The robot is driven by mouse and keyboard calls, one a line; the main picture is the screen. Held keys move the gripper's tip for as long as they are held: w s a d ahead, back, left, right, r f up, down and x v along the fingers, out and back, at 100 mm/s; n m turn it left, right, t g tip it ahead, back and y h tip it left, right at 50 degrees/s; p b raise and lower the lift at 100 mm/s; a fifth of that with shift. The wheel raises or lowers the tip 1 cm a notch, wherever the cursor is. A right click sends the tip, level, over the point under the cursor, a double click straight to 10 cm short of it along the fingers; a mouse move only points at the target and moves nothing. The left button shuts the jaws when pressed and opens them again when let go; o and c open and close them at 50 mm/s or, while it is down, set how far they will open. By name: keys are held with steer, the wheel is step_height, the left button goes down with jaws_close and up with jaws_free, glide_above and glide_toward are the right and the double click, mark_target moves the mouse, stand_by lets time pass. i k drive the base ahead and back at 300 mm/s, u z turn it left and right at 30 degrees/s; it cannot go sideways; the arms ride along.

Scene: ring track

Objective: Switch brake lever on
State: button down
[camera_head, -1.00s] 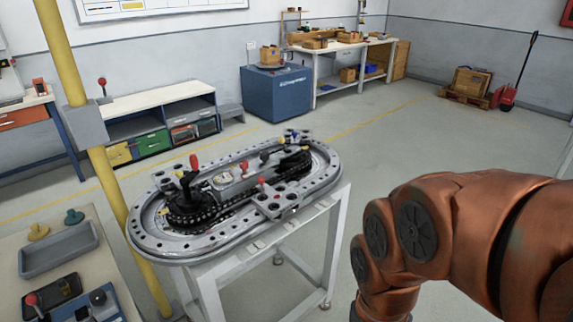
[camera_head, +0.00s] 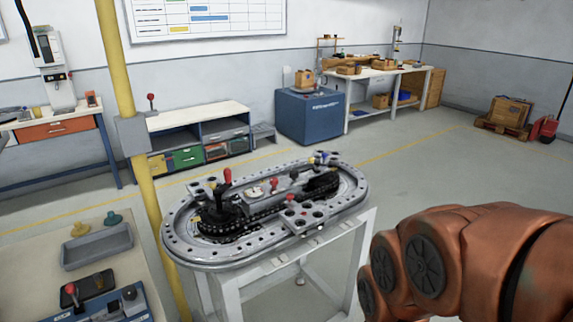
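An oval grey ring track (camera_head: 185,250) with a black chain stands on a white frame table (camera_head: 345,262) in the middle. A red-handled lever (camera_head: 226,177) stands up on its left part, nearly upright. A small red knob (camera_head: 274,184) is near the track's centre. A red knob (camera_head: 71,290) shows on a panel at the lower left. I cannot tell which one is the brake lever. My copper-coloured arm fills the lower right, right of the track. My gripper is out of view.
A yellow post (camera_head: 117,60) rises left of the track. A bench with a grey tray (camera_head: 97,247) is at the lower left. A low cabinet (camera_head: 195,118), a blue box (camera_head: 308,118) and a workbench (camera_head: 385,68) line the back. The floor behind the track is clear.

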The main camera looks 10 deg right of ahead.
mark_target(310, 160)
steer(key=u, duration=0.5)
steer(key=i, duration=0.95)
steer(key=z, duration=0.15)
